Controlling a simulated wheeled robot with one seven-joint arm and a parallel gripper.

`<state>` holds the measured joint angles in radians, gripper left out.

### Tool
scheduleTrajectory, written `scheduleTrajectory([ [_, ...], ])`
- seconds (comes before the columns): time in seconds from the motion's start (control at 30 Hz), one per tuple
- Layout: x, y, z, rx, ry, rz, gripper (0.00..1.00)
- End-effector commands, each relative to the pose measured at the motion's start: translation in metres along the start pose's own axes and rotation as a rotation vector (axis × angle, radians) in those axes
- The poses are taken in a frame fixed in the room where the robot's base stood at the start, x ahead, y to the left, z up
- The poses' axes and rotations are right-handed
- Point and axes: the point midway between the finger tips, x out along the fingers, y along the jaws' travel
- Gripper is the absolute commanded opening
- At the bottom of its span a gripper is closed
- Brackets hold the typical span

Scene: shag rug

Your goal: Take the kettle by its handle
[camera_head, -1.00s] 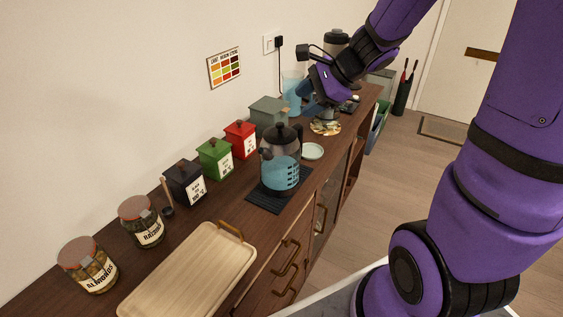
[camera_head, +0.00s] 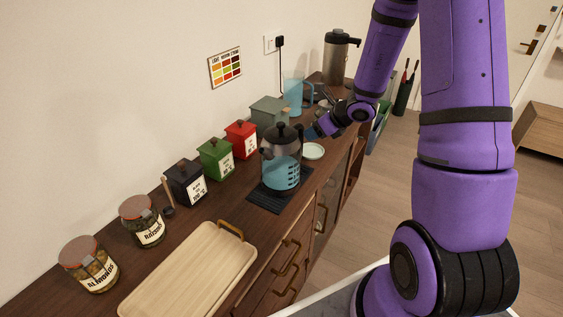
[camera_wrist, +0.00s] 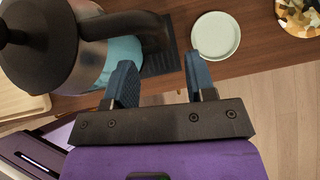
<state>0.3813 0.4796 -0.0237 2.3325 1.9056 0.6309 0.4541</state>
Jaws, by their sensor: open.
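The kettle (camera_head: 283,172) stands upright on a dark mat (camera_head: 264,199) on the wooden counter. It has a clear body with blue liquid, a dark lid and a dark handle on its right side. My gripper (camera_head: 311,131) is open and empty, just right of the kettle near the handle. In the wrist view the kettle (camera_wrist: 92,58) fills the upper left, with its dark handle (camera_wrist: 140,25) reaching right. The blue fingertips of my gripper (camera_wrist: 160,75) are spread below the handle, with the handle ahead of the gap. I cannot tell whether they touch it.
A small pale saucer (camera_head: 313,151) lies right of the kettle; it shows too in the wrist view (camera_wrist: 216,36). Red (camera_head: 241,139), green (camera_head: 215,159) and black (camera_head: 185,183) canisters stand behind along the wall. A wooden tray (camera_head: 190,275) lies in front. A steel flask (camera_head: 337,62) stands at the far end.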

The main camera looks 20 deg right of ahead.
Motion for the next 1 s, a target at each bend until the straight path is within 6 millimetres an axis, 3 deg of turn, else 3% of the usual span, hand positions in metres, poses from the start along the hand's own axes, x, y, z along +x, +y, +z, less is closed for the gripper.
scheduleTrajectory([
  [0.27,0.019,0.001,0.001,-0.002,0.001,0.003,0.5],
  [0.6,0.06,-0.001,0.003,-0.003,0.0,0.003,0.5],
  [0.9,0.063,-0.001,0.003,-0.002,-0.001,0.001,0.5],
  [1.0,0.062,-0.001,0.003,-0.002,-0.001,0.001,0.27],
])
